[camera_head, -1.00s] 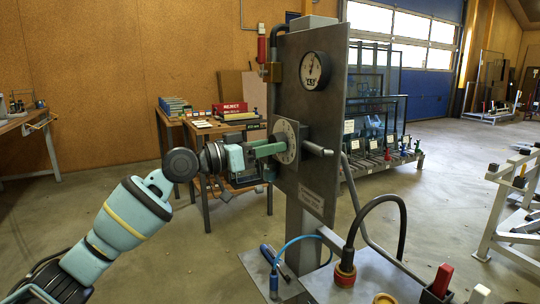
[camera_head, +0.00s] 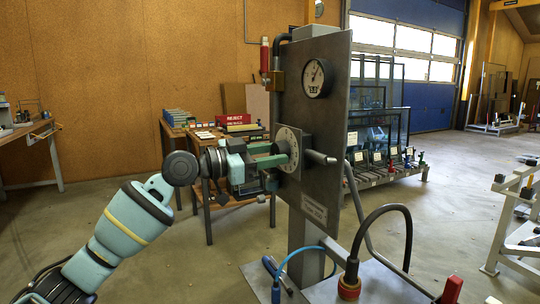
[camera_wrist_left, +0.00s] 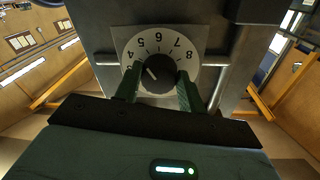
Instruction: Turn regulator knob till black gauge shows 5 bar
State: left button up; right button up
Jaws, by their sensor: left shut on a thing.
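The regulator knob (camera_wrist_left: 160,72) is dark and sits in the middle of a pale dial plate (camera_wrist_left: 190,38) with printed numbers. Its white mark points up and left, roughly toward the 4. My left gripper (camera_wrist_left: 158,77) is shut on the knob, one green finger on each side. In the head view, my left gripper (camera_head: 287,157) reaches the dial plate from the left. The black-rimmed gauge (camera_head: 316,77) has a white face and hangs higher on the grey panel (camera_head: 326,125). Its needle points up and slightly right; the numbers are too small to read. My right gripper is not in view.
A red-handled fitting (camera_head: 265,56) is at the panel's upper left edge. A rod (camera_head: 320,157) sticks out right of the dial. A black hose (camera_head: 386,212) arches over the stand's base plate (camera_head: 375,285). A table (camera_head: 208,200) stands behind my gripper.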

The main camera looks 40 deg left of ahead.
pick_arm(q)
jog(key=o, duration=1)
jog(key=shift+c, duration=0.2)
jog(key=shift+a, duration=0.1)
jog(key=shift+s+a+f, duration=0.1)
jog(key=shift+s, duration=0.2)
jog(key=v, duration=0.7)
jog(key=shift+b, duration=0.45)
